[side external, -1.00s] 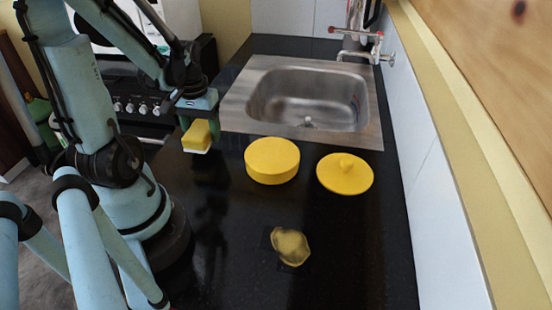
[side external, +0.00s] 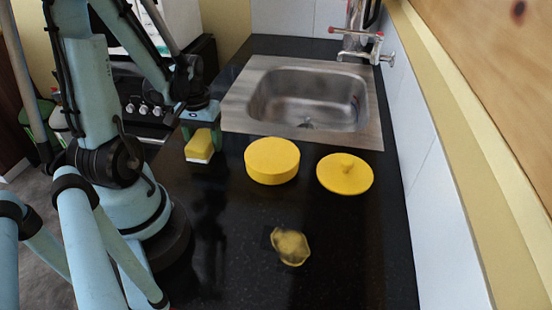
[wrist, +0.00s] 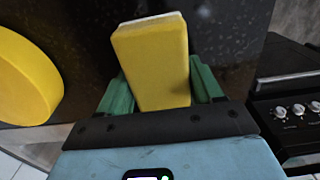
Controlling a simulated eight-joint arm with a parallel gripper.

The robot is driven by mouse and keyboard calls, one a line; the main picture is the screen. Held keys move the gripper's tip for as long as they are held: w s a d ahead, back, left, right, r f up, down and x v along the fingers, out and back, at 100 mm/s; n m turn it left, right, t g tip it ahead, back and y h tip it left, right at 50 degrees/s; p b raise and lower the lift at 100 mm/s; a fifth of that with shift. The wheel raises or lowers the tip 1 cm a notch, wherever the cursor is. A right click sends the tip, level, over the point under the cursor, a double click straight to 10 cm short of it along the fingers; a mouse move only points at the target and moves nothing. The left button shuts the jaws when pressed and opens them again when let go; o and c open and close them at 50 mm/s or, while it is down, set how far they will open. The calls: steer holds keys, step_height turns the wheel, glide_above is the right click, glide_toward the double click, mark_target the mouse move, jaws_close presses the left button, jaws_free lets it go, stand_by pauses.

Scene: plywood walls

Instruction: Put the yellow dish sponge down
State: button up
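The yellow dish sponge (side external: 200,144) has a pale layer along one face. My gripper (side external: 198,131) is over the left part of the black counter, left of the round yellow pot. In the wrist view, the sponge (wrist: 153,60) stands between the two green fingers of my gripper (wrist: 155,85), which are closed on its sides. The sponge is close above the counter or touching it; I cannot tell which.
A round yellow pot (side external: 272,161) and a yellow lid with a knob (side external: 345,174) lie right of the sponge. A crumpled yellowish item (side external: 290,246) lies nearer. A steel sink (side external: 308,98) is behind, and a stove with knobs (wrist: 298,110) is beside the counter.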

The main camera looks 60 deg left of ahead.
mark_target(203, 137)
steer(key=shift+r, duration=6.05)
steer(key=w+d+m+t, duration=0.2)
steer(key=w+d+m, duration=0.1)
steer(key=d, duration=0.3)
steer(key=w+d+r+m+t, duration=0.1)
steer(key=w+d+m+t, duration=0.1)
steer(key=d, duration=0.4)
steer(key=w+d+r+m+t, duration=0.1)
steer(key=w+d+m+t, duration=0.2)
steer(key=d, duration=0.3)
steer(key=shift+w+d+m, duration=0.4)
steer(key=shift+w+m, duration=0.1)
steer(key=shift+w, duration=0.15)
